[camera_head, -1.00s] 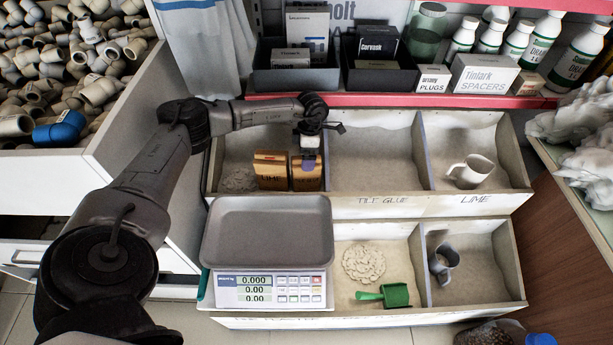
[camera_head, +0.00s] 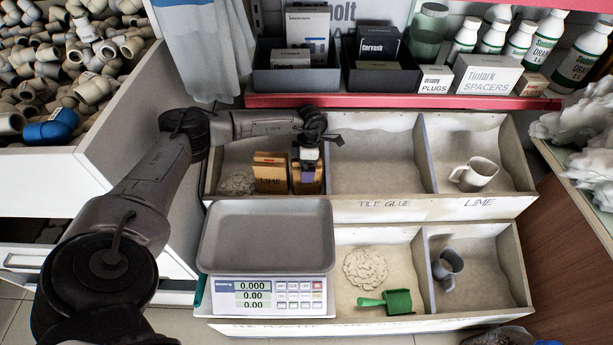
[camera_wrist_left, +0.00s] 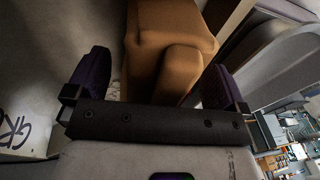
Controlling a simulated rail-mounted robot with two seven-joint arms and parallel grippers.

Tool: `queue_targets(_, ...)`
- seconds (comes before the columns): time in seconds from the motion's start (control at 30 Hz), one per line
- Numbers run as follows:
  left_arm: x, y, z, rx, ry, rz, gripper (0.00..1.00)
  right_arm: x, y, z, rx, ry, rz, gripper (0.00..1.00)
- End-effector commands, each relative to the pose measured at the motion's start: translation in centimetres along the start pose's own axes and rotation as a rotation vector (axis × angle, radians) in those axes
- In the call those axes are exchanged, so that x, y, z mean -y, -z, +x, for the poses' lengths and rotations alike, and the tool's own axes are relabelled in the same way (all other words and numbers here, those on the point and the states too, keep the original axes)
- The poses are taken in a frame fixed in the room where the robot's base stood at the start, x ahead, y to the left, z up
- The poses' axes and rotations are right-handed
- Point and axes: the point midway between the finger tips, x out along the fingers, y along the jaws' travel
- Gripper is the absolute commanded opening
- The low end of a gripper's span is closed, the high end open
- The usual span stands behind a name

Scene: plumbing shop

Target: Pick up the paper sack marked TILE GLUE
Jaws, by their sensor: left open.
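Two brown paper sacks stand side by side in the upper left bin (camera_head: 222,180). The left sack (camera_head: 270,174) is marked LIME. The right sack (camera_head: 308,187) is largely covered by my left gripper (camera_head: 308,172), and its marking cannot be read. In the left wrist view, a brown sack (camera_wrist_left: 165,45) stands between the two purple-padded fingers, which are open, with a gap visible on the left side. Whether either finger touches it cannot be told. My right gripper is not in view.
A weighing scale (camera_head: 267,285) stands just in front of the sacks. A bin label (camera_head: 385,204) reads TILE GLUE. A jug (camera_head: 473,174), a green scoop (camera_head: 387,302) and a grey cup (camera_head: 447,265) lie in other bins. Boxes and bottles line the red-edged shelf (camera_head: 400,101) behind.

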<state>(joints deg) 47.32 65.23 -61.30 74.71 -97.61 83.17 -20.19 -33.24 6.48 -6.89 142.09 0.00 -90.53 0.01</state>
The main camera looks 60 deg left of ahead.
Motion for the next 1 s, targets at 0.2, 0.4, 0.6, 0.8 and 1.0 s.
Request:
queue_targets(0.2, -0.03, -0.02, 0.19, 0.000, 0.000, 0.000, 0.99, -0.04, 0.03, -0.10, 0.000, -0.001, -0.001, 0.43)
queue_targets(0.4, -0.02, -0.02, 0.21, 0.000, 0.000, 0.000, 0.99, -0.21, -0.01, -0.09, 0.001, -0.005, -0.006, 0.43)
queue_targets(0.6, -0.01, -0.02, 0.21, 0.000, 0.000, 0.000, 0.81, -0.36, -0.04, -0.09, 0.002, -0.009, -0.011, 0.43)
queue_targets(0.8, -0.02, -0.02, 0.20, 0.000, 0.000, 0.000, 0.62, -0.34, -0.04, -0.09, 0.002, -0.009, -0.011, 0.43)
queue_targets(1.0, -0.02, -0.01, 0.20, 0.000, 0.000, 0.000, 0.43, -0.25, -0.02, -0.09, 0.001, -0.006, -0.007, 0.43)
